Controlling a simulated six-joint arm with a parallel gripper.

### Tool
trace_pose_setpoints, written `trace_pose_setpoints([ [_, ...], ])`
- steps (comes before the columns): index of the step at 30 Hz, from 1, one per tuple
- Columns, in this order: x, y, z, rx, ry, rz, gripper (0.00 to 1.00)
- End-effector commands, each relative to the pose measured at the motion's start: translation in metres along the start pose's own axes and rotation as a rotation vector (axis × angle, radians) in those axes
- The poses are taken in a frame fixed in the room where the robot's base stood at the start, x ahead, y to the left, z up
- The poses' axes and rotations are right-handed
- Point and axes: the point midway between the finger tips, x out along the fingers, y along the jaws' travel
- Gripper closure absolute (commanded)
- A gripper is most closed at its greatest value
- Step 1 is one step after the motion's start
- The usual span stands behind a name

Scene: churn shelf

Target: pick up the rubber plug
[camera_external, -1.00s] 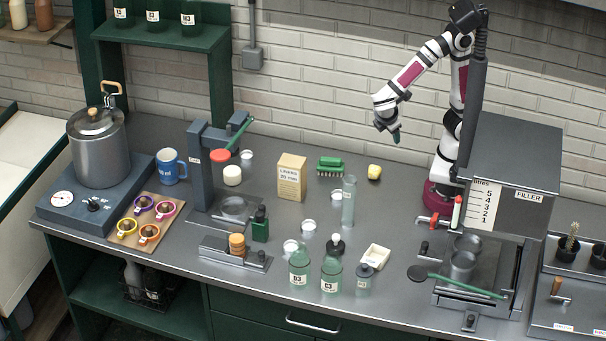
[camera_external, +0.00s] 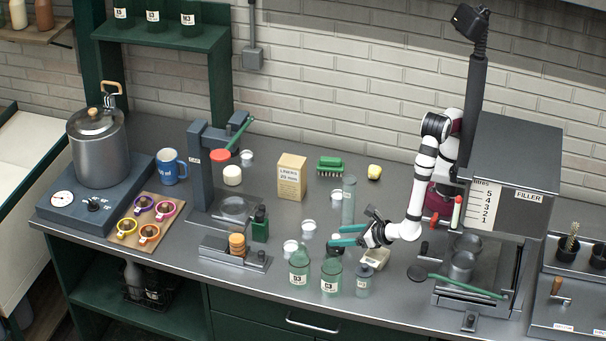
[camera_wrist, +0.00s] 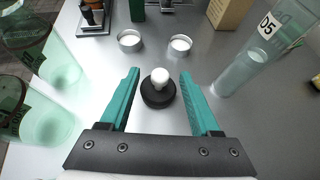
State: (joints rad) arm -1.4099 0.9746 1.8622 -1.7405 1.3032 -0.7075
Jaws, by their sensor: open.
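The rubber plug (camera_wrist: 158,96) is a black round disc with a white knob on top. It stands upright on the bench in the wrist view. My gripper (camera_wrist: 159,74) is open, with one green finger on each side of the plug and a visible gap on both sides. The jaws are empty. In the external view my gripper (camera_external: 332,236) is low over the bench, just behind the green bottles, and the plug is mostly hidden there by the fingers and a bottle.
Green glass bottles (camera_wrist: 48,130) stand to the left. A small cream tray (camera_external: 375,258) is under my wrist. A box of liners (camera_external: 291,178) stands farther back.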

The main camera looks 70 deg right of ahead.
Motion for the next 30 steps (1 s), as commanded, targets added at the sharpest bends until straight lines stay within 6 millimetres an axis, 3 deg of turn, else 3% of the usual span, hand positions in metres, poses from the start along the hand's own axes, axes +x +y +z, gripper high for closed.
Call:
trace_pose_setpoints([
  [4, 0.022, -0.001, 0.0, 0.0, 0.001, -0.002, 0.36],
  [11, 0.024, -0.001, 0.0, 0.001, 0.001, 0.0, 0.36],
  [21, 0.024, -0.001, 0.001, 0.001, 0.0, -0.001, 0.98],
  [30, 0.024, 0.0, 0.001, 0.001, 0.0, -0.001, 1.0],
])
